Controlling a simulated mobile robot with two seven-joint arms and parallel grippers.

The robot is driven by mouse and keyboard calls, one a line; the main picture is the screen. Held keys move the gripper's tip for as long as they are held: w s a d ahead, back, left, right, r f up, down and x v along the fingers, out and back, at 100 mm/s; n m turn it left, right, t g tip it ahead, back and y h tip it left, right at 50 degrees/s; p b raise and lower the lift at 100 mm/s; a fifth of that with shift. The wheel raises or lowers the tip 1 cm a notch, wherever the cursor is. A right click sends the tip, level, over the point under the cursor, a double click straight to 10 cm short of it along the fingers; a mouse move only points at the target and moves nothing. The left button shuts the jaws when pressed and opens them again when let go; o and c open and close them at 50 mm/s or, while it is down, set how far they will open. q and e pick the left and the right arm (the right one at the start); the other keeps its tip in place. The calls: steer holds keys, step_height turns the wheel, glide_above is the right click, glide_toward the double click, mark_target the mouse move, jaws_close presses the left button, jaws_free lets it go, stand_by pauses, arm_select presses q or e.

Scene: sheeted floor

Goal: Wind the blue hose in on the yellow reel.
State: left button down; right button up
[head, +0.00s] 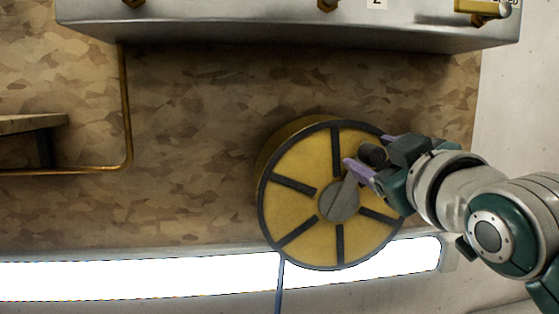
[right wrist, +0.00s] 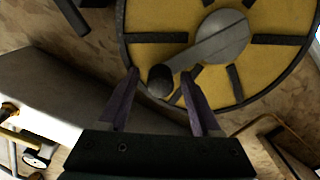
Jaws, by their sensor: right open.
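The yellow reel (head: 300,215) has a dark rim and dark spokes, and it fills the top of the right wrist view (right wrist: 160,18). Its grey hub (head: 338,203) carries a grey crank arm ending in a dark, round handle (head: 373,155). The blue hose (head: 280,290) runs down from the reel's lower left edge and out of the head view. My right gripper (head: 368,150) is open at the crank's end. In the right wrist view, the handle (right wrist: 160,82) stands between the two purple fingers, with gaps visible on both sides. My left gripper is not in view.
A grey metal cabinet (head: 250,32) with brass fittings spans the top of the head view. A brass pipe (head: 126,110) and a shelf-like piece (head: 35,123) are at the left. A bright white strip (head: 130,281) runs below the reel. The patterned surface left of the reel is clear.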

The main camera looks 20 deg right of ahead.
steer(key=shift+w, duration=0.2)
steer(key=shift+c, duration=0.2)
jaws_close()
stand_by(1.2)
